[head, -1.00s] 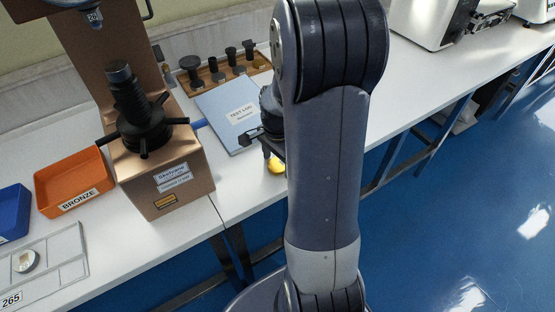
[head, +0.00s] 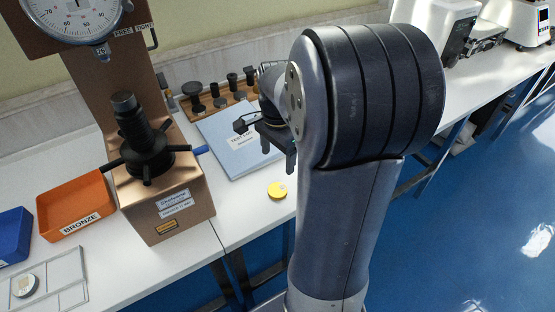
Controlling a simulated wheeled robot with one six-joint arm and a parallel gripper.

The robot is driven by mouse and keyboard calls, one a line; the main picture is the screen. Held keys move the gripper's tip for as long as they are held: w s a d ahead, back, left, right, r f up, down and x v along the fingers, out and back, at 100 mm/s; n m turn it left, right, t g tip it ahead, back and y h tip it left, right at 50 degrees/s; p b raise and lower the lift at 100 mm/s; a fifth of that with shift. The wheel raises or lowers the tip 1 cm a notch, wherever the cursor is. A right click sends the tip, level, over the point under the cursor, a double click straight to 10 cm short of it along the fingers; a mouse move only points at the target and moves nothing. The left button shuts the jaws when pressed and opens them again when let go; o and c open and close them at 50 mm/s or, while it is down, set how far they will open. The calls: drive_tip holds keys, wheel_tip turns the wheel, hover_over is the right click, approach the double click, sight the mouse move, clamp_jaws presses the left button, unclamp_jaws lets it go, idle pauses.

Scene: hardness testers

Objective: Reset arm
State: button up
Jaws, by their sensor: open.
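My arm rises through the middle right of the head view, folded at its elbow. My gripper (head: 268,146) shows just left of the elbow, above the test log booklet (head: 218,128). It is open, and I see nothing between its fingers. The wrist behind it is partly hidden by my arm. A yellow disc (head: 278,190) lies on the white bench below and apart from the gripper.
A copper-coloured hardness tester (head: 180,222) with a dial (head: 72,18) stands left. Left of it are an orange BRONZE tray (head: 72,229) and a blue tray (head: 12,222). A wooden rack (head: 216,112) holds several dark fittings behind the booklet. White machines (head: 436,28) stand at back right.

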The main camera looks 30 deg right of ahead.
sight(278, 190)
wheel_tip(278, 190, down, 12)
drive_tip(key=shift+f+b, duration=0.1)
drive_tip(key=shift+b, duration=0.6)
drive_tip(key=shift+r, duration=1.2)
